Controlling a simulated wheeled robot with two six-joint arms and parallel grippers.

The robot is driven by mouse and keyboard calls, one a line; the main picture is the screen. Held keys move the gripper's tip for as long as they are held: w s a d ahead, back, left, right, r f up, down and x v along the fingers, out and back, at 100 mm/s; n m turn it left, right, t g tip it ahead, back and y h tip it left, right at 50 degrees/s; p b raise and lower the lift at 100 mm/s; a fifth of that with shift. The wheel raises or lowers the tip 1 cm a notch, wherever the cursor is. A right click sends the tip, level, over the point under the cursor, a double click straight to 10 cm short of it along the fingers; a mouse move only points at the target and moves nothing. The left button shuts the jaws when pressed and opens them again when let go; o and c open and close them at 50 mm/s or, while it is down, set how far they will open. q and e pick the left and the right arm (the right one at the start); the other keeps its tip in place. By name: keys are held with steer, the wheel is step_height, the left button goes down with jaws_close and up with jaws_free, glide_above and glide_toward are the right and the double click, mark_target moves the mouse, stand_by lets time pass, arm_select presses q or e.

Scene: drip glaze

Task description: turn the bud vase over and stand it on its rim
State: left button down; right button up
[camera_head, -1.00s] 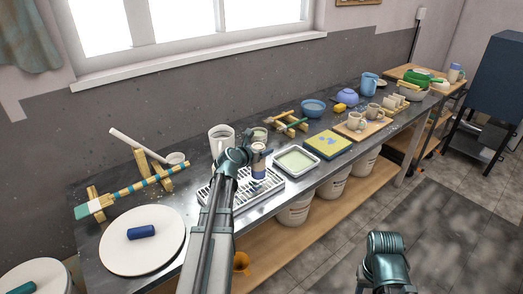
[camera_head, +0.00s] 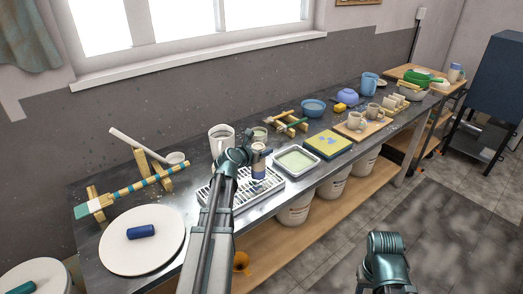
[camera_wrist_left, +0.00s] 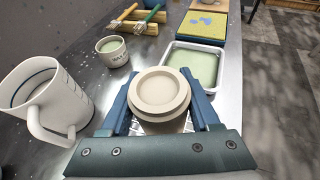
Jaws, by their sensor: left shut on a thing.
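The bud vase (camera_wrist_left: 160,92) is beige, and its closed round end with a raised ring faces the left wrist camera. In the head view the vase (camera_head: 258,148) is upright over the white slatted drip rack (camera_head: 272,188), with a dark blue part lower down. My left gripper (camera_head: 257,158) is shut on it, and its blue fingers lie on both sides of the vase in the left wrist view. The vase's lower end is hidden in the wrist view, so I cannot tell whether it touches the rack. Part of my right arm shows at the lower right, without its gripper.
A white pitcher (camera_wrist_left: 45,105) and a small cup of green glaze (camera_wrist_left: 113,50) stand close behind the vase. A tray of pale green glaze (camera_head: 297,160) is to its right, with a yellow-edged sponge board (camera_head: 328,144) beyond. A round white board (camera_head: 150,256) with a blue roller lies left.

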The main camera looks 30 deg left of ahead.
arm_select(q)
steer(key=shift+f, duration=0.3)
steer(key=shift+c, duration=0.2)
jaws_free()
steer(key=p+v, duration=0.4)
steer(key=v, duration=1)
steer(key=shift+p, duration=0.4)
steer(key=shift+w, duration=0.1)
